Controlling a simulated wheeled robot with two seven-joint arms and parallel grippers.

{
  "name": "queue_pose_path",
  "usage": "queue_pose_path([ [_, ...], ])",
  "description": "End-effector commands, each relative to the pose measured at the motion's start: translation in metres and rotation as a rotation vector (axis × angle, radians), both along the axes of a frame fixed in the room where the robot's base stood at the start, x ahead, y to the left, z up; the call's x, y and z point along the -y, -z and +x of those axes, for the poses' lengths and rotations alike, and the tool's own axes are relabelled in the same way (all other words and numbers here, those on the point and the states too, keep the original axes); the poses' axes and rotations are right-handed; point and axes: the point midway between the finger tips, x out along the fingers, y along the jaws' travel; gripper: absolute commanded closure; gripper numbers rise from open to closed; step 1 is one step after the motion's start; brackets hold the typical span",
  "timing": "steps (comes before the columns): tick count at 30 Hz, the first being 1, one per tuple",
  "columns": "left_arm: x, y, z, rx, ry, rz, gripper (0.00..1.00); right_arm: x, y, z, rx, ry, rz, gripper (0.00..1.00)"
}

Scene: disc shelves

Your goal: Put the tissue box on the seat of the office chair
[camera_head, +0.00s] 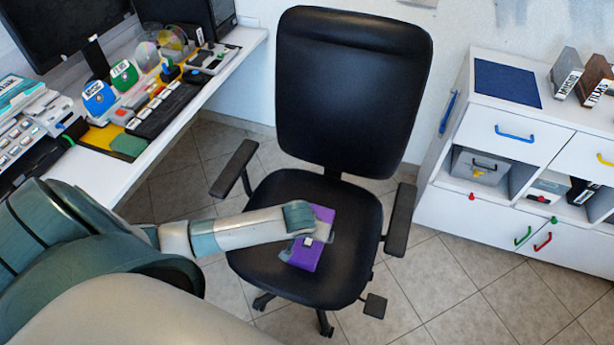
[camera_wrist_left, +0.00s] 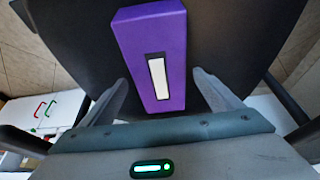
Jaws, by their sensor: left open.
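The purple tissue box (camera_head: 306,254) lies on the black seat (camera_head: 266,265) of the office chair (camera_head: 350,85). In the left wrist view the tissue box (camera_wrist_left: 173,93) shows a white slot on its top, and the dark seat (camera_wrist_left: 225,40) is around it. My left gripper (camera_head: 309,241) is above the box and covers part of it in the head view. In the left wrist view the fingers of my left gripper (camera_wrist_left: 163,85) stand apart on both sides of the box, with a visible gap at each side. My right gripper is not in view.
The chair's armrests (camera_head: 235,168) and (camera_head: 400,218) rise at both sides of the seat. A desk (camera_head: 225,60) with a keyboard and several small items stands at the left. A white cabinet (camera_head: 490,225) with drawers stands at the right. Tiled floor (camera_head: 430,285) lies between.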

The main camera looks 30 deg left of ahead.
Motion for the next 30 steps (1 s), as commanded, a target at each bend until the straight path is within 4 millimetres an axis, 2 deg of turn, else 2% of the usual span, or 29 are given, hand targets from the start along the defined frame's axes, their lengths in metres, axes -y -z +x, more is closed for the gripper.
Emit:
queue_pose_path([
  [9,0.005,-0.053,-0.02,0.003,0.001,-0.002,0.15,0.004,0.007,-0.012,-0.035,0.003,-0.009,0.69],
  [15,0.008,-0.074,-0.03,0.001,0.0,-0.001,0.15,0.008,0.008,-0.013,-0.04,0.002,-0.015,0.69],
  [21,0.008,-0.082,-0.033,0.0,-0.001,0.0,0.15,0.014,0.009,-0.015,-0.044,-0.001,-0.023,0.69],
  [30,0.008,-0.082,-0.033,0.0,0.0,0.0,0.15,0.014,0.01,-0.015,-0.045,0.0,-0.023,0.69],
])
